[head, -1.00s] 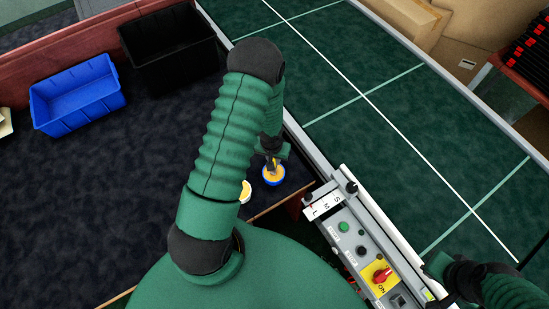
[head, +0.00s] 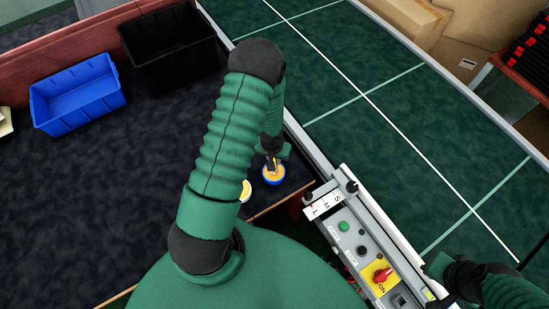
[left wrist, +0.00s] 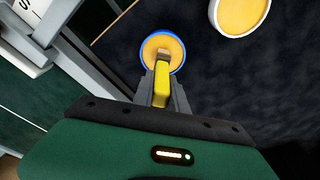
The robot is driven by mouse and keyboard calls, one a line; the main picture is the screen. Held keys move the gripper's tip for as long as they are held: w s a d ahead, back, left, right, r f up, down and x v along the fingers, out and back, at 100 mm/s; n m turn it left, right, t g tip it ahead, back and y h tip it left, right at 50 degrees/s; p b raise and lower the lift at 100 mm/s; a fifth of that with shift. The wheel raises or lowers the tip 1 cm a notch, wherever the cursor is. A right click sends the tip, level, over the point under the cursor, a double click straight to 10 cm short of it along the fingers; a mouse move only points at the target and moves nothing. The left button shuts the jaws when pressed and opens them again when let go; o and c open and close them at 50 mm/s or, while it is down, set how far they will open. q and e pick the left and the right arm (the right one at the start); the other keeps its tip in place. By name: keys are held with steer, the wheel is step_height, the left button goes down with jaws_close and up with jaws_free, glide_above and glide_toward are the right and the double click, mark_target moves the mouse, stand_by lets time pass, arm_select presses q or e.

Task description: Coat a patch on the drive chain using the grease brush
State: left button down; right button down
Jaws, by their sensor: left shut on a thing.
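My left gripper (head: 272,158) is shut on the grease brush, whose yellow handle (left wrist: 162,84) stands between the fingers in the left wrist view. The brush's pale tip is over or in a round blue tin (left wrist: 179,58) of yellow-orange grease; I cannot tell whether it touches the grease. The tin also shows in the head view (head: 274,181), near the bench edge. My right gripper (head: 437,264) is partly in view at the lower right, its fingers not clear. I cannot make out the drive chain in either view.
A white-rimmed round piece with a yellow face (head: 245,190) lies beside the tin. A blue bin (head: 78,96) and a black bin (head: 170,50) stand at the back left. A control panel (head: 361,250) with buttons and a red switch borders the green conveyor (head: 400,130).

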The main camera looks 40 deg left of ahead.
stand_by(0.3)
arm_select(q)
step_height(320, 180, up, 2)
steer(key=shift+a+r+p, duration=0.1)
steer(key=shift+r+p, duration=0.1)
steer(key=shift+p, duration=1)
step_height(320, 180, up, 5)
steer(key=p, duration=0.4)
steer(key=shift+f, duration=0.2)
steer(key=shift+f, duration=0.1)
